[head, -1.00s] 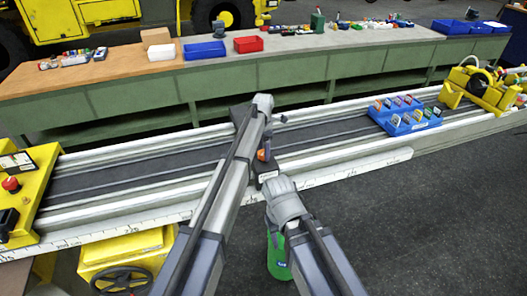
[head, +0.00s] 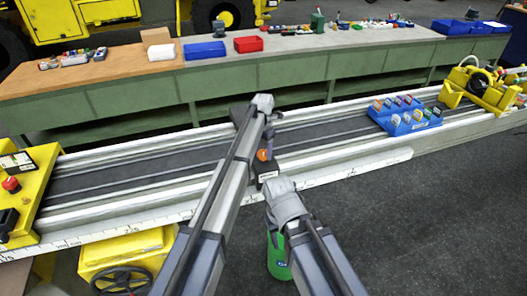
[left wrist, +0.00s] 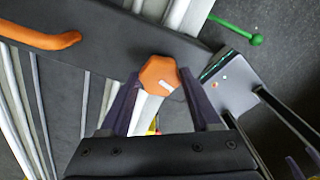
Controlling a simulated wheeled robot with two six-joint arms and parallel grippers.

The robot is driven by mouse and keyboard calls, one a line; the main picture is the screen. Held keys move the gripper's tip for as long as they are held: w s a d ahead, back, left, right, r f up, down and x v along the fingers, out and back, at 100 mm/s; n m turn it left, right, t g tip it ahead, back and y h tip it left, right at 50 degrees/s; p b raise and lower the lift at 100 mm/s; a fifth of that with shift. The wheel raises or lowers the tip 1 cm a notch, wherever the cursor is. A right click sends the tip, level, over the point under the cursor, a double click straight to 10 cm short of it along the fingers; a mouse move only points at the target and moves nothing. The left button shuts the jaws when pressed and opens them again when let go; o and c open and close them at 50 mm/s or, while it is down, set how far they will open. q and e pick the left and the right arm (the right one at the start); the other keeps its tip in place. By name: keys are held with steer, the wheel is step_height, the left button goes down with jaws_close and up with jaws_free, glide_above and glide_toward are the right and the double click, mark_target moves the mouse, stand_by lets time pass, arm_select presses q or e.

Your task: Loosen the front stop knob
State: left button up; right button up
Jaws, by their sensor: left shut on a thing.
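The front stop knob is an orange, many-sided knob with a white mark (left wrist: 158,75). It sits on a dark flat bar and also shows small at the bench's front rail in the head view (head: 262,155). My left gripper (left wrist: 160,88) is shut on this knob, with one dark finger on each side of it. In the head view it hangs below the bent left arm, and its fingers are partly hidden. My right arm's wrist shows at the lower middle of the head view; its fingers are hidden there.
An orange handle (left wrist: 40,38) lies at the upper left of the wrist view. A green container (head: 278,258) stands below my right wrist. A blue tray (head: 405,117) with several knob-like parts sits further right on the bench. Yellow units stand at both bench ends.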

mark_target(263, 153)
arm_select(q)
steer(key=o, duration=1.4)
steer(key=shift+r, duration=0.15)
step_height(263, 153, up, 8)
steer(key=p, duration=0.8)
steer(key=shift+f, duration=0.2)
steer(key=shift+f, duration=0.1)
